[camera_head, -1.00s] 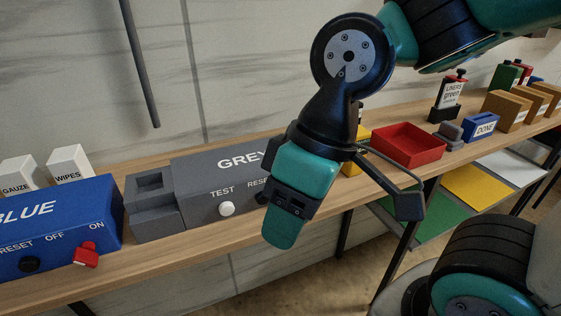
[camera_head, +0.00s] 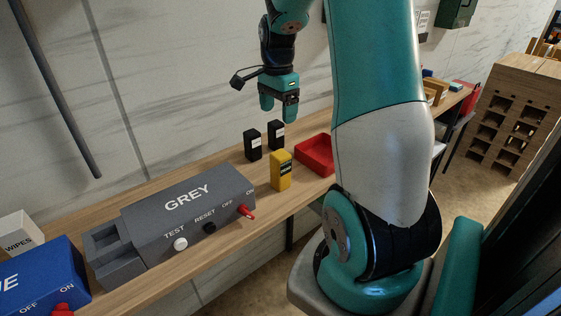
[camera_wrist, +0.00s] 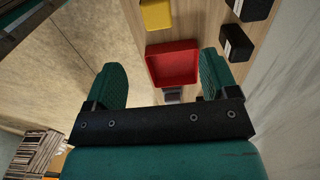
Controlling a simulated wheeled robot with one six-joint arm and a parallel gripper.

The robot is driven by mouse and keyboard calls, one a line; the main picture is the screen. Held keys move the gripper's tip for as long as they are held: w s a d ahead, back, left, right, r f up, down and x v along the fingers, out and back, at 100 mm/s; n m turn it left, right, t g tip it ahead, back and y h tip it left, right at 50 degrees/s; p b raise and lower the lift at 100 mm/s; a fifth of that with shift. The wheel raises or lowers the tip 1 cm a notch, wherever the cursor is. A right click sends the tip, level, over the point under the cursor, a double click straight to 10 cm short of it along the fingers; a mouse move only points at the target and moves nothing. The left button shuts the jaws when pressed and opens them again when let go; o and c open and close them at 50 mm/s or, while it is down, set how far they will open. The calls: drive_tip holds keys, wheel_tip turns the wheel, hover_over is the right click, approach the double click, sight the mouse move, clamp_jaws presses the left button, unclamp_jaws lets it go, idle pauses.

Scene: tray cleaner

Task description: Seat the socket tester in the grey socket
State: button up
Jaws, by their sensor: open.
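A yellow block (camera_head: 281,172) with a dark label, likely the socket tester, stands upright on the bench right of the grey unit (camera_head: 190,210); its label is too small to read. Its edge also shows at the top of the wrist view (camera_wrist: 157,14). The grey socket (camera_head: 112,256), a block with a recess, is at the grey unit's left end; its recess looks empty. My gripper (camera_head: 279,112) is open and empty, pointing down above the bench near the two black blocks. Its spread fingers (camera_wrist: 163,75) show in the wrist view with the red tray between them.
Two black labelled blocks (camera_head: 253,145) (camera_head: 276,135) stand behind the yellow block. A red tray (camera_head: 316,157) lies to its right. The grey unit has a white button, a black knob and a red lever (camera_head: 246,212). The blue unit (camera_head: 42,278) is at left. Bench in front is narrow.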

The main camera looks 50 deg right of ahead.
sight(281, 154)
wheel_tip(281, 154, down, 12)
drive_tip(key=p, duration=0.2)
drive_tip(key=shift+r+p, duration=0.2)
drive_tip(key=shift+p, duration=0.1)
drive_tip(key=f, duration=0.1)
drive_tip(key=f+p, duration=0.2)
drive_tip(key=shift+s+f, duration=0.35)
drive_tip(key=shift+f, duration=0.05)
drive_tip(key=shift+d+f, duration=0.1)
drive_tip(key=shift+f, duration=0.6)
drive_tip(key=c, duration=1.1)
